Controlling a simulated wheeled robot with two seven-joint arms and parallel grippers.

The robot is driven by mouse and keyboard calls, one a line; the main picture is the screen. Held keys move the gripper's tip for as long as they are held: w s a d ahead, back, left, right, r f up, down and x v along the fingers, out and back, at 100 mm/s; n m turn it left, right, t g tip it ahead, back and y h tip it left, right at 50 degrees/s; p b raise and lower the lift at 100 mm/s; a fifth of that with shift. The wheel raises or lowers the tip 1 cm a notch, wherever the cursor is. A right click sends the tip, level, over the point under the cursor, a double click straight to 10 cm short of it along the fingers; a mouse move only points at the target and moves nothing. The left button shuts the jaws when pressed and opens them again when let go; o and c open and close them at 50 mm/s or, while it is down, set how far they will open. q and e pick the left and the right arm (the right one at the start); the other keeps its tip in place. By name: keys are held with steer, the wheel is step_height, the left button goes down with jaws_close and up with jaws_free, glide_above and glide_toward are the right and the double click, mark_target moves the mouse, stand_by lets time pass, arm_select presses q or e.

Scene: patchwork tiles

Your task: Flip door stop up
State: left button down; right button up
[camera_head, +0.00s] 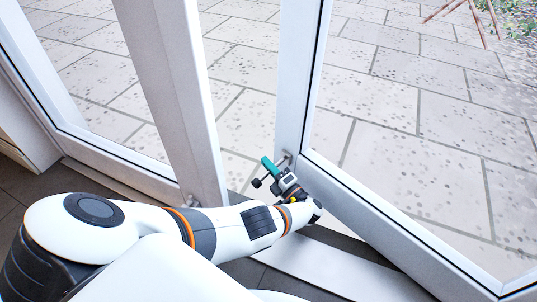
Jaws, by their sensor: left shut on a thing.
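The door stop is a small thing with a teal part (268,167) at the lower edge of the white glazed door (290,80). My left gripper (271,176) is at that spot, at the end of my white left arm, shut on the door stop. A dark round knob shows just left of the gripper. The gripper and wrist cover part of the door stop, so its exact angle is hard to tell. My right gripper is not in view.
A white door frame post (175,90) stands left of the gripper, with a gap between it and the door. A pale threshold strip (325,268) lies below. Patchwork paving (420,110) is outside, and dark floor tiles (20,180) are at the left.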

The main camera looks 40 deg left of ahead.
arm_select(q)
steer(key=shift+r+m+t+p, duration=0.15)
steer(key=shift+r+m+p, duration=0.2)
steer(key=shift+m, duration=0.3)
steer(key=shift+r+m+t+p, duration=0.15)
steer(key=shift+m+p, duration=0.3)
steer(key=shift+m, duration=0.2)
steer(key=shift+a, duration=0.1)
steer(key=c, duration=1.5)
jaws_free()
steer(key=shift+o, duration=0.2)
steer(key=b+v, duration=0.1)
steer(key=v, duration=1.1)
steer(key=shift+r+b, duration=0.25)
steer(key=shift+b, duration=0.05)
